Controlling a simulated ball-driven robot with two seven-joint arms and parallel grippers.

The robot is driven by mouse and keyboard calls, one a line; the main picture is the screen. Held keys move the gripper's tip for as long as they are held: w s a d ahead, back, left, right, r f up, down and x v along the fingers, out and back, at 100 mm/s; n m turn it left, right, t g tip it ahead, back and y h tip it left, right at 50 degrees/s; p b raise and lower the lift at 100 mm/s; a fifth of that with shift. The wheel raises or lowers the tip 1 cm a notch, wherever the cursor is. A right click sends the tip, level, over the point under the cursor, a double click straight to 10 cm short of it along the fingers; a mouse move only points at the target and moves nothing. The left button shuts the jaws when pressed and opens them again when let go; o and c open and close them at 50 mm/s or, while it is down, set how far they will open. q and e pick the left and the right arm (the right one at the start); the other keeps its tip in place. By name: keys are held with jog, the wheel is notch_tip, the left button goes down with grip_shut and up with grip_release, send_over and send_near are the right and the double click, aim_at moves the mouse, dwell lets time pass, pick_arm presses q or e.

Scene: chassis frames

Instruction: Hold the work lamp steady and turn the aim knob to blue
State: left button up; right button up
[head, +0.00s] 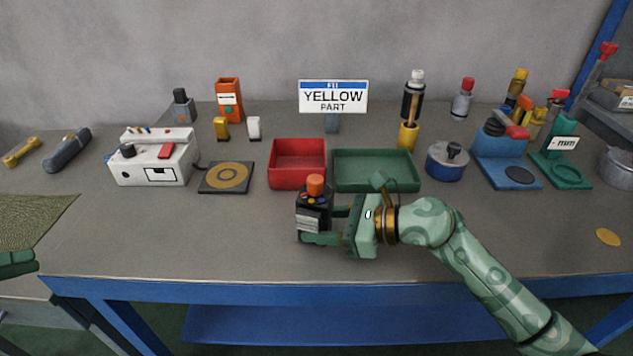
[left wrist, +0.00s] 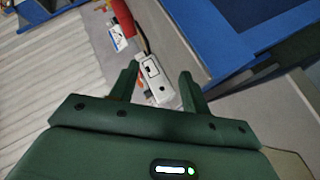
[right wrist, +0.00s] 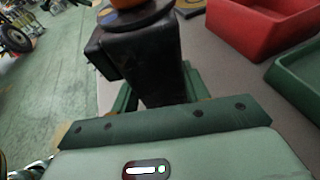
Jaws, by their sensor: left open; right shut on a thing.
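The work lamp, as I take it, is a black box-like body (head: 313,222) with a pale label and an orange knob (head: 315,185) on top. It stands upright near the bench's front, in front of the red bin. My right gripper (head: 324,226) is shut on its body from the right. The right wrist view shows the black body (right wrist: 140,60) between the fingers, with the knob cut off at the top. Which way the knob points cannot be told. My left gripper (left wrist: 158,82) is open and empty, away from the lamp; only a green part shows at the head view's left edge.
A red bin (head: 298,143) and a green tray (head: 375,188) stand just behind the lamp. A white box device (head: 150,170) and a dark plate with a yellow ring (head: 204,187) are to the left. A yellow-part sign (head: 333,84) stands behind.

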pick_arm(q)
jog(key=w+d+r+m+t+y, duration=0.1)
jog(key=w+d+r+m, duration=0.2)
jog(key=d+r, duration=0.3)
jog(key=w+d+r+m+t, duration=0.1)
jog(key=w+d+r+m, duration=0.2)
jog(key=d, duration=0.4)
jog(key=m+g+h, duration=0.8)
jog(key=m+g, duration=0.2)
jog(key=m, duration=0.3)
send_near(306, 184)
jog(key=d, duration=1.1)
jog(key=shift+w+d+f, duration=0.2)
jog(key=shift+w+d, duration=0.15)
jog(key=shift+w, duration=0.05)
jog(key=c, duration=1)
